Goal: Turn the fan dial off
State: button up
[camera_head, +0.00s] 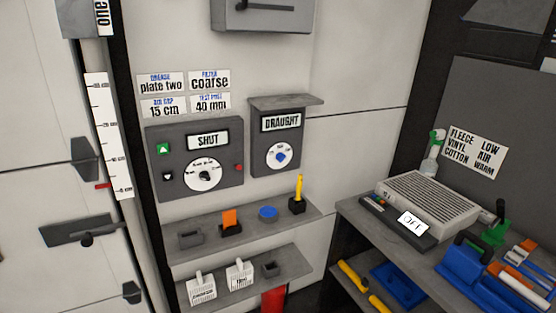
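No dial in view bears a readable word "fan". A grey panel marked DRAUGHT (275,135) on the wall has a white round dial with a blue knob (281,156). To its left, a wider grey panel marked SHUT (194,161) has a white dial with a black knob (204,175). The marks around both dials are too small to read. On the bench at the right, a pale slatted unit (432,203) has a dark front strip with a small tilted display that seems to read OFF (412,223). My gripper is not in view.
Below the panels, a grey shelf (245,232) holds an orange piece, a blue disc and a yellow tool in a black holder (298,196). A lower shelf holds two white labelled items. Blue and green tools crowd the bench's right end. The wall between the DRAUGHT panel and bench is bare.

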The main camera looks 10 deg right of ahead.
aim_at(280, 158)
jog(key=i+l, duration=2.1)
jog(key=i, duration=0.25)
